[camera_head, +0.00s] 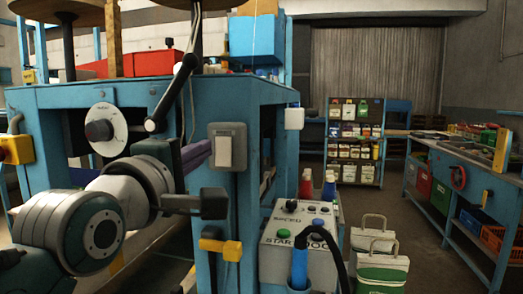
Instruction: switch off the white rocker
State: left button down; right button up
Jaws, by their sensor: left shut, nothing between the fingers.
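The white rocker (224,153) sits in a grey switch housing on the front of a blue machine post, near the middle of the view. Its face is fully visible, but I cannot tell which way it is tilted. My left gripper (213,203) comes in from the left, its dark fingers shut and empty. In the picture its tip is just below the switch housing. It does not cover the rocker, and I see no contact with it. My right gripper is not in view.
A white dial with a dark knob (99,130) and a black lever (172,92) are on the machine left of the rocker. A yellow handle (221,248) is below it. A control box (297,243) stands lower right. Open floor lies further right.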

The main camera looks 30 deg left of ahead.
pick_arm(q)
jog(key=r+b+v, duration=0.1)
jog(key=r+v, duration=0.1)
jog(key=v, duration=0.7)
jog(key=shift+s, duration=0.1)
